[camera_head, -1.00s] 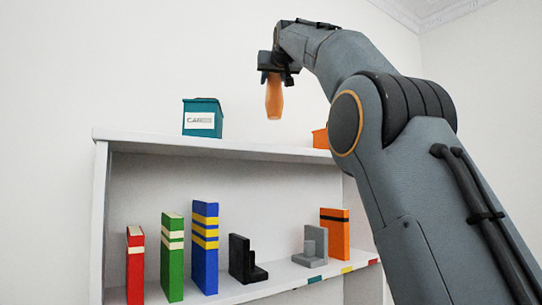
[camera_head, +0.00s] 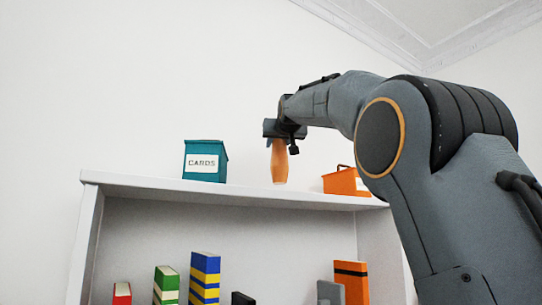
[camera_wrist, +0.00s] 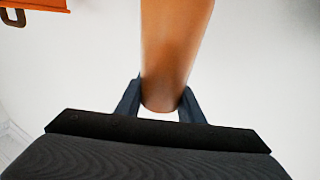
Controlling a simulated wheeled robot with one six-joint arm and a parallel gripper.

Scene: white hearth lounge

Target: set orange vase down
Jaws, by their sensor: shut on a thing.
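The orange vase (camera_head: 279,163) is upright in the head view, between the teal box and the orange box. Its bottom is at or just above the white shelf top (camera_head: 240,191); I cannot tell whether it touches. My gripper (camera_head: 278,140) is shut on the vase's upper part from above. In the wrist view the vase (camera_wrist: 174,50) runs up between the two dark fingers (camera_wrist: 160,104), which sit on either side of its end.
A teal box labelled CARDS (camera_head: 205,162) stands on the shelf top to the left. An orange box with a handle (camera_head: 346,181) stands to the right, partly behind my arm. Several upright books, including a blue one (camera_head: 204,277), stand on the shelf below.

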